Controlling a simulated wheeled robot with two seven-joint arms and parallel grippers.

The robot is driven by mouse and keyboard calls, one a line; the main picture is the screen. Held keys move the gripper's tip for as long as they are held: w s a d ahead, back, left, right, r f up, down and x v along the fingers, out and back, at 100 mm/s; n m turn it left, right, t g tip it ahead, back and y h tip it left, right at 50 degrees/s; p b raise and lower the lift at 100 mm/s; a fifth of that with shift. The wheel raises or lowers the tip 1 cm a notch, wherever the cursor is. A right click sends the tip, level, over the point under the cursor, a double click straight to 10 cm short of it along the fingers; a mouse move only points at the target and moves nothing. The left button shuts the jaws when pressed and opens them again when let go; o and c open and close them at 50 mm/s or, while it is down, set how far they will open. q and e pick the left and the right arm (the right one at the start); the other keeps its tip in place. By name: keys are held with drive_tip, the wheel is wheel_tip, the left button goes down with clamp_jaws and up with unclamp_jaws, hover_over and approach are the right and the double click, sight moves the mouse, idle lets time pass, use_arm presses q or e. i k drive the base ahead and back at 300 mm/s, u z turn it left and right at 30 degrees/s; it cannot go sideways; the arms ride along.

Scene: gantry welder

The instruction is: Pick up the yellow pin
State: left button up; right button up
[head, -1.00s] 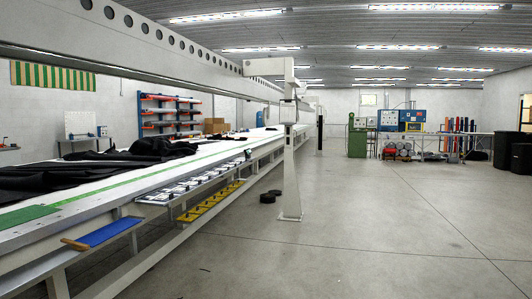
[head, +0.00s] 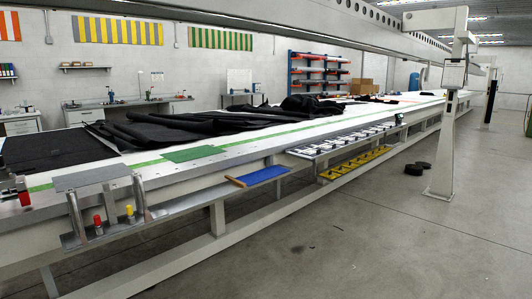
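The yellow pin (head: 129,210) is small and upright. It stands on a grey metal shelf (head: 156,212) fixed to the near side of the long table, at the lower left of the head view. A red pin (head: 97,220) stands to its left on the same shelf. A grey metal post stands just right of the yellow pin, and another stands left of the red one. Neither of my grippers is in the head view.
The long white table (head: 200,172) runs from lower left to back right, with black fabric (head: 185,128) on top. A blue board (head: 262,175) sits on a side ledge. Above the pins is a grey plate (head: 92,177). A white gantry post (head: 446,150) stands right.

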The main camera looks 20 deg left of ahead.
sight(129, 208)
drive_tip(key=u, duration=2.1)
drive_tip(key=i, duration=2.35)
drive_tip(key=z, duration=0.45)
